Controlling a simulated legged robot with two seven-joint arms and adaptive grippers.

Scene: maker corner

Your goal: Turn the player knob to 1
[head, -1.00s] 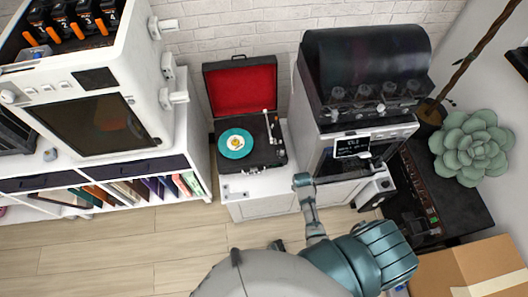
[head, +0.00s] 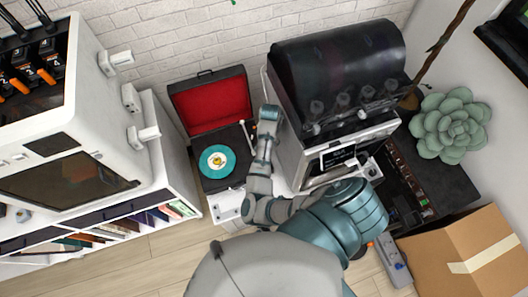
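The record player (head: 196,180) is an open black suitcase deck on a low white cabinet. Its lid with red lining (head: 212,103) stands open at the back. A teal record (head: 217,161) lies on the platter and a light tonearm (head: 246,138) is at its right. I cannot make out the player knob; my arm covers part of the deck's right front. My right gripper (head: 269,118) is at the right edge of the player, beside the tonearm, pointing toward the wall. Its fingers are too small to tell open from shut. My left gripper is not in view.
A dark-hooded machine (head: 338,70) on a white base stands close to the right of my gripper. A white machine (head: 80,140) on a shelf is at the left. A succulent (head: 452,125), a cardboard box (head: 465,250) and a power strip (head: 394,262) are at the right.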

